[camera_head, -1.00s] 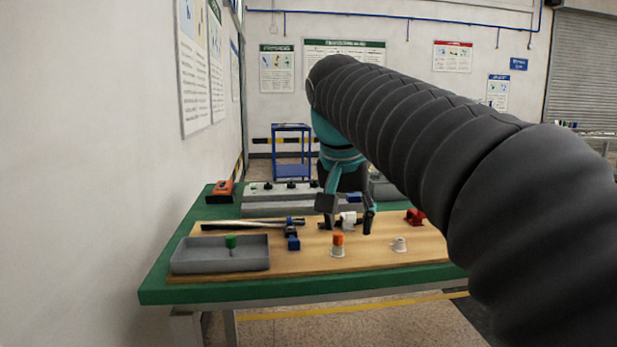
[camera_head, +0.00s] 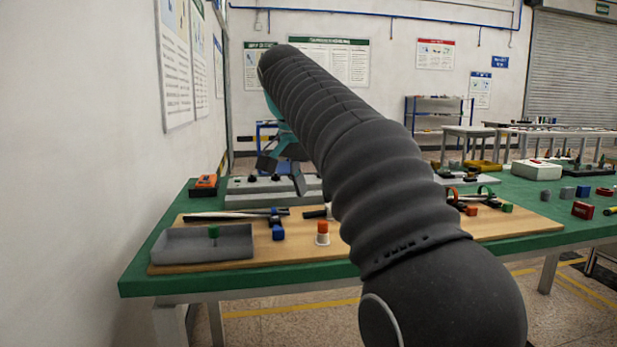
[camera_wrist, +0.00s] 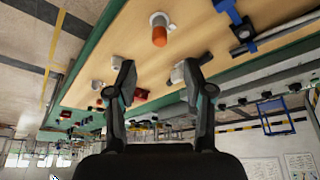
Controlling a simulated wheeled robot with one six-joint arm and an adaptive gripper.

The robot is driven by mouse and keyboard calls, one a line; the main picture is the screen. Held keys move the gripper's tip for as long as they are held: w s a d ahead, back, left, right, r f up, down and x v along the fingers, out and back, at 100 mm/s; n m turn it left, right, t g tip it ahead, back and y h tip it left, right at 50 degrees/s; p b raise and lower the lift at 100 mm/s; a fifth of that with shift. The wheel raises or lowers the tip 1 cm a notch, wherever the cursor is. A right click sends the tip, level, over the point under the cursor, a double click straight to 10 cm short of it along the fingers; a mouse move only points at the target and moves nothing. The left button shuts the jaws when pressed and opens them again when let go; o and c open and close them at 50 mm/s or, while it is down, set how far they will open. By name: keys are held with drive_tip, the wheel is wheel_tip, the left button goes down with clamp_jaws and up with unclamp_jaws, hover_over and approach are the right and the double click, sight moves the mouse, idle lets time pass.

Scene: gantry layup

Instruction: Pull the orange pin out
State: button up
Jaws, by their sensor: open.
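The orange pin (camera_head: 322,227) stands upright in a white holder (camera_head: 322,240) on the wooden board, right of the grey tray. In the wrist view the orange pin (camera_wrist: 159,37) shows beyond the fingertips, with its white holder (camera_wrist: 158,19) at the top edge. My gripper (camera_wrist: 158,78) is open, with nothing between its fingers, and is apart from the pin. In the head view my gripper (camera_head: 283,172) hangs behind the pin and to its left, over the grey block. My arm hides part of the board to the right of the pin.
A grey tray (camera_head: 168,248) holds a green pin (camera_head: 213,231). A blue clamp (camera_head: 277,225) and dark rods lie left of the orange pin. A grey block (camera_head: 240,197) with black knobs sits behind. The green table (camera_head: 140,282) carries more parts at right.

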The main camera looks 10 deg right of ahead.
sight(323, 222)
drive_tip(key=b+x, duration=0.2)
drive_tip(key=x, duration=0.6)
clamp_jaws()
